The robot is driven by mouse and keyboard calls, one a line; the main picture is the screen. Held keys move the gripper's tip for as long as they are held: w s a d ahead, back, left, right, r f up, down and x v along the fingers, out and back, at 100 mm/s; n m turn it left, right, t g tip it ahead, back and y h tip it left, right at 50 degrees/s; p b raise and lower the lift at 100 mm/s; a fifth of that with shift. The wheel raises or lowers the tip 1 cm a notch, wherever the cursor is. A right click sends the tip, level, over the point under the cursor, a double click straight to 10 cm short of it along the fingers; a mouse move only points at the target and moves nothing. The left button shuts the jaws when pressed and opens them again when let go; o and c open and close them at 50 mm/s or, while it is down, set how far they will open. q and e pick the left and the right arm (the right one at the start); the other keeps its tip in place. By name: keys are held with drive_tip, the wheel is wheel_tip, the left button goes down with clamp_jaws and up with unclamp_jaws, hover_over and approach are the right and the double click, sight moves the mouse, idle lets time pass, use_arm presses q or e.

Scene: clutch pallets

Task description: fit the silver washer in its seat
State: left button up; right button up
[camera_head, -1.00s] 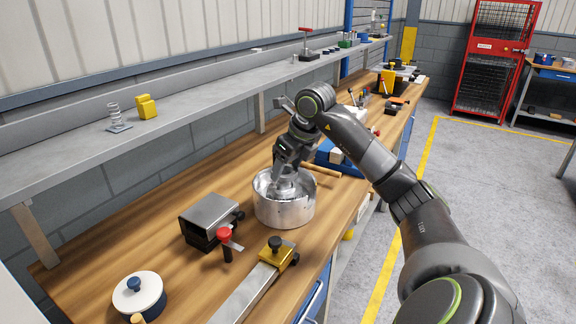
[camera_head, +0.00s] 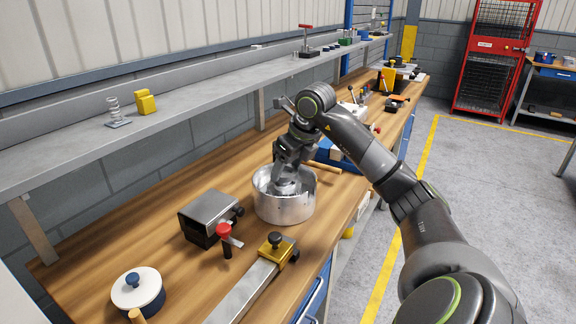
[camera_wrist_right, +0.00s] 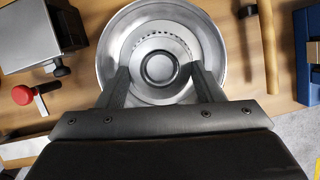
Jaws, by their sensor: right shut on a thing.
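The silver washer (camera_wrist_right: 157,91) shows in the right wrist view as a pale flat ring around a dark round centre. My right gripper (camera_wrist_right: 157,70) is shut on it, with one finger at each side. The washer lies inside the rim of a round, open silver housing (camera_head: 285,208), which stands on the bench. A ring of small dark slots shows behind the washer. In the head view my right gripper (camera_head: 286,178) points down into the housing, and its fingertips are partly hidden. Whether the washer touches its seat cannot be told. My left gripper is not in view.
A metal block (camera_head: 208,213), a red-knobbed clamp (camera_head: 223,236) and a yellow clamp on a rail (camera_head: 277,246) stand near the housing. A wooden handle (camera_head: 323,167) and a blue box lie behind it. A white-lidded pot (camera_head: 137,291) is at front left.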

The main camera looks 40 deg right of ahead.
drive_tip(key=shift+f+b, duration=0.65)
drive_tip(key=shift+f, duration=0.2)
idle(0.5)
drive_tip(key=o, duration=1.5)
drive_tip(key=shift+r, duration=0.15)
drive_tip(key=shift+r+p, duration=2.6)
drive_tip(key=shift+r, duration=0.8)
drive_tip(key=shift+f, duration=0.1)
